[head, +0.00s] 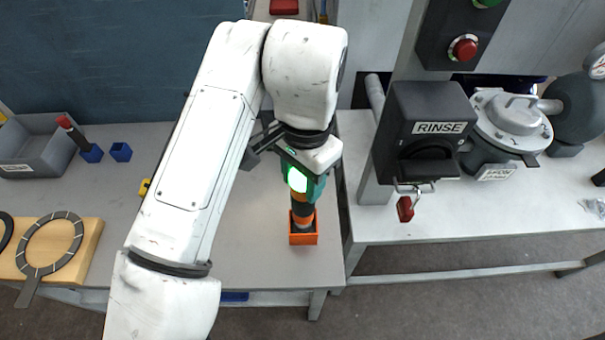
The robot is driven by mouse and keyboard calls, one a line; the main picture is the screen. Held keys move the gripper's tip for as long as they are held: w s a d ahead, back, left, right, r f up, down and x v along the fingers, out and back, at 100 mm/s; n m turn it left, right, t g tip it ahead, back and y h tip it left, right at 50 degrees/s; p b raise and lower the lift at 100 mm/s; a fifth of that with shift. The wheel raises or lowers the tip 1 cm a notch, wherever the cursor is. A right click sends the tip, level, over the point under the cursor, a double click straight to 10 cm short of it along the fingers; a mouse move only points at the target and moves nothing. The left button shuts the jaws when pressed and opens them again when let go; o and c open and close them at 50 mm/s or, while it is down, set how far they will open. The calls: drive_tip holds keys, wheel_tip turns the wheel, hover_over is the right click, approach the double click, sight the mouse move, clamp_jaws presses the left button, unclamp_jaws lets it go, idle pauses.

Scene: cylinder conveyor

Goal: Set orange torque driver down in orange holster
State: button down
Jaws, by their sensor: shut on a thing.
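The orange torque driver (301,204) is dark with orange bands and stands about upright at the right side of the left bench. Its lower end is at the orange holster (303,239), a small square box near the bench's front right corner. The driver's tip is hidden, so I cannot tell whether it touches the holster's bottom. My gripper (301,182) is above the holster and shut on the driver's upper part. Its fingers are largely hidden by the green-lit housing and my wrist.
Two blue holsters (121,152) stand at the back left, one with a red-topped tool (71,130). A grey bin (38,145) and a wooden board with a ring gauge (57,247) are at left. The RINSE unit (428,130) stands on the right bench.

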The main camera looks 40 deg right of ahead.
drive_tip(key=shift+f, duration=0.1)
idle(0.4)
drive_tip(key=shift+f+b, duration=1.1)
drive_tip(key=shift+f, duration=0.4)
drive_tip(key=shift+c, duration=2.4)
unclamp_jaws()
